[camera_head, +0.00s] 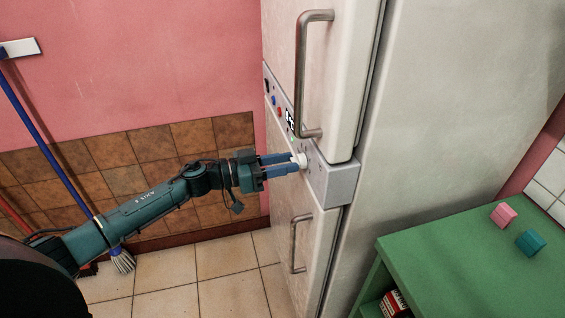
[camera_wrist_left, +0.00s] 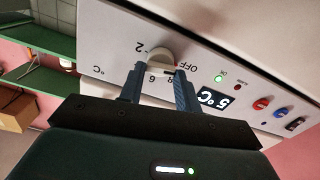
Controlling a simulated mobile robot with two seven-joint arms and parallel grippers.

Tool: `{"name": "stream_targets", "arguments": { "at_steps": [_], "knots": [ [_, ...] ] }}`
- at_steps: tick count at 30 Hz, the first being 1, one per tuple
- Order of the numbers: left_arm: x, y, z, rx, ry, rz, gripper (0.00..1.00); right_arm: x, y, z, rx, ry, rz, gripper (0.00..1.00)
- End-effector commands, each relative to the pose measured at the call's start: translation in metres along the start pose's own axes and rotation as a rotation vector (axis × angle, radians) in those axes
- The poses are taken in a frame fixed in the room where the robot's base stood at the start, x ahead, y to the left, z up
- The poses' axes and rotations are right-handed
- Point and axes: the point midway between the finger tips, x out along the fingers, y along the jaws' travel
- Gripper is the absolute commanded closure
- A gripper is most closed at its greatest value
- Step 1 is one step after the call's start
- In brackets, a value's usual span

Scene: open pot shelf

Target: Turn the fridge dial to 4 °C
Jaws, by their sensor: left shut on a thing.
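The fridge (camera_head: 325,65) stands in the middle of the head view, with a grey control panel (camera_head: 330,183) between its two doors. The white dial (camera_head: 302,160) sits on that panel; it also shows in the left wrist view (camera_wrist_left: 161,52). My left gripper (camera_head: 294,163) is shut on the dial, one blue finger on each side. In the left wrist view the scale appears upside down, with OFF, 2, 6 and 8 legible; part of it is hidden by the fingers. The lit display (camera_wrist_left: 213,99) reads 5 °C. My right gripper is not in view.
A metal upper door handle (camera_head: 302,70) juts out just above the dial, and a lower handle (camera_head: 294,245) is below. A green table (camera_head: 450,250) with a pink block (camera_head: 503,215) and a teal block (camera_head: 530,242) stands at right. Coloured buttons (camera_wrist_left: 262,104) line the panel.

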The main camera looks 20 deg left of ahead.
Motion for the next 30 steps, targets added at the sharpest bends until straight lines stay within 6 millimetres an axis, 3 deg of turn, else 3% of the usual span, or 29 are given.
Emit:
{"name": "stream_targets", "arguments": {
  "at_steps": [14, 30],
  "knots": [
    [-0.0003, 0.0003, -0.0002, 0.077, 0.000, 0.000, 0.90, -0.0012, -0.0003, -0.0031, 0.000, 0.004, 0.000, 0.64],
    [-0.0003, 0.0016, 0.0012, 0.538, -0.001, 0.000, 0.90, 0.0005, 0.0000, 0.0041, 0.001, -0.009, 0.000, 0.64]
  ]
}}
